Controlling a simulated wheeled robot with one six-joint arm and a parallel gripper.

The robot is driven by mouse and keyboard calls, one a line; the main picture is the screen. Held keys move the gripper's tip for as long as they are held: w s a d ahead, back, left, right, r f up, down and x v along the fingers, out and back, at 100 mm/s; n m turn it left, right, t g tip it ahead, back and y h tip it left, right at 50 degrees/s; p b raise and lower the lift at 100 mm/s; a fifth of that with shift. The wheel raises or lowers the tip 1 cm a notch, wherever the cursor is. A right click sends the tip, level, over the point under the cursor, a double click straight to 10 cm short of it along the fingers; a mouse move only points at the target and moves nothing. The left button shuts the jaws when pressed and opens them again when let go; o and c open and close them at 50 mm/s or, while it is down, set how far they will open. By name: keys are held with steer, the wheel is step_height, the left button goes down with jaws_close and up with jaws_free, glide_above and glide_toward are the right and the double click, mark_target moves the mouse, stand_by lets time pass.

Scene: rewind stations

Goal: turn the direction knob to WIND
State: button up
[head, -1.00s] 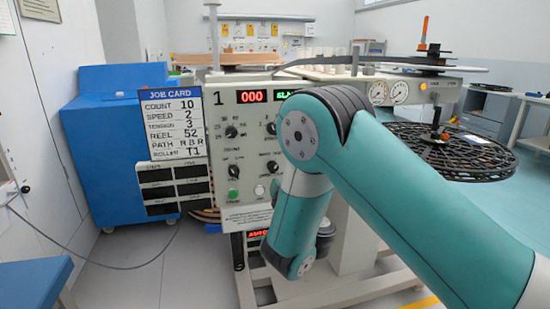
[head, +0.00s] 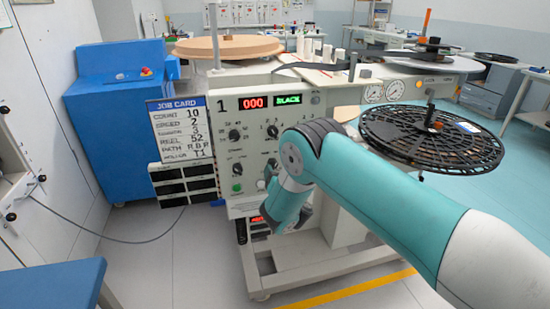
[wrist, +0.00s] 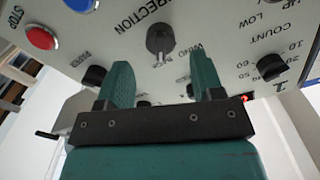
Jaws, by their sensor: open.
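The direction knob (wrist: 160,38) is a dark round knob on the pale panel, under upside-down DIRECTION lettering in the wrist view. Its light mark points down in that view, at a small label I cannot read surely. The WIND label seems to be to the knob's lower right. My gripper (wrist: 162,72) is open and empty, its two green fingers to either side below the knob, apart from it. In the head view my arm covers part of the control panel (head: 220,120), and the fingers are hidden.
Other knobs, such as the count knob (wrist: 273,68), and a red STOP button (wrist: 40,38) are near the fingers. A job card (head: 177,130) stands left of the panel. A black reel (head: 430,140) is at the right. Open floor lies in front.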

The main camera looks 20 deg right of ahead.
mark_target(275, 166)
steer(key=shift+w, duration=1.75)
steer(key=c, duration=0.9)
